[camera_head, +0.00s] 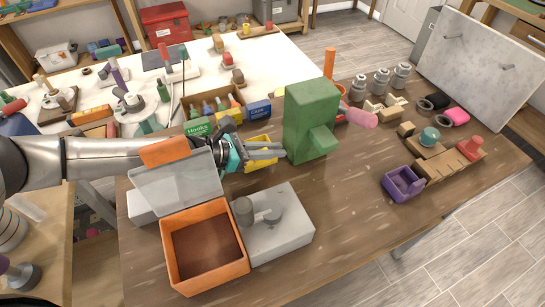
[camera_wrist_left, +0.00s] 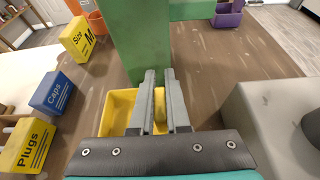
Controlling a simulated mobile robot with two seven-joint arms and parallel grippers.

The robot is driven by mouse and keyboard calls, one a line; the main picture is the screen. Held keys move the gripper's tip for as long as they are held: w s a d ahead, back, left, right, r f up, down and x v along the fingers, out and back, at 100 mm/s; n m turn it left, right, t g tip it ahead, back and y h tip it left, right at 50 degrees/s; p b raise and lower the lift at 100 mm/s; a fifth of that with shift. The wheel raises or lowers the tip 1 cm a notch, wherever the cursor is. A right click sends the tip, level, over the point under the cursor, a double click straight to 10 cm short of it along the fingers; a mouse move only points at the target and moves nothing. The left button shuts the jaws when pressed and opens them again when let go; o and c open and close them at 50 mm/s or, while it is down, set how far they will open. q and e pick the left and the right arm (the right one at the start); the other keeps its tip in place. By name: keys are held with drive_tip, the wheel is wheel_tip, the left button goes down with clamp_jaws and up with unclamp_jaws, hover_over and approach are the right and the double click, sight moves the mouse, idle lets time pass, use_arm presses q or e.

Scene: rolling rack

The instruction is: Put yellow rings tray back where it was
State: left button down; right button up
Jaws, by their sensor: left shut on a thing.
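The yellow tray (camera_head: 262,165) is beside the left side of the green block-shaped stand, largely hidden by my left gripper in the head view. The left wrist view shows part of its yellow walls and inside (camera_wrist_left: 117,108). My left gripper (camera_head: 284,152) reaches in from the left, its fingers (camera_wrist_left: 158,100) shut on a yellow wall of the tray. I cannot tell whether the tray touches the table or is slightly raised. No rings can be made out inside. My right gripper is not in view.
The green stand (camera_head: 312,112) is right by the fingertips. An orange bin (camera_head: 240,212) and a grey block (camera_head: 290,236) lie in front. Boxes labelled Hooks (camera_head: 197,127) and Caps (camera_head: 259,110) stand behind. A purple holder (camera_head: 402,185) is at right. The front right table is clear.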

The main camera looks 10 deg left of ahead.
use_arm(q)
drive_tip(key=shift+f, duration=1.05)
drive_tip(key=shift+f, duration=0.15)
drive_tip(key=c, duration=0.9)
unclamp_jaws()
drive_tip(key=shift+s+a+r, duration=0.15)
drive_tip(key=shift+a+r, duration=0.1)
drive_tip(key=v, duration=1.1)
drive_tip(key=shift+s+a+r, duration=0.1)
drive_tip(key=shift+s, duration=0.05)
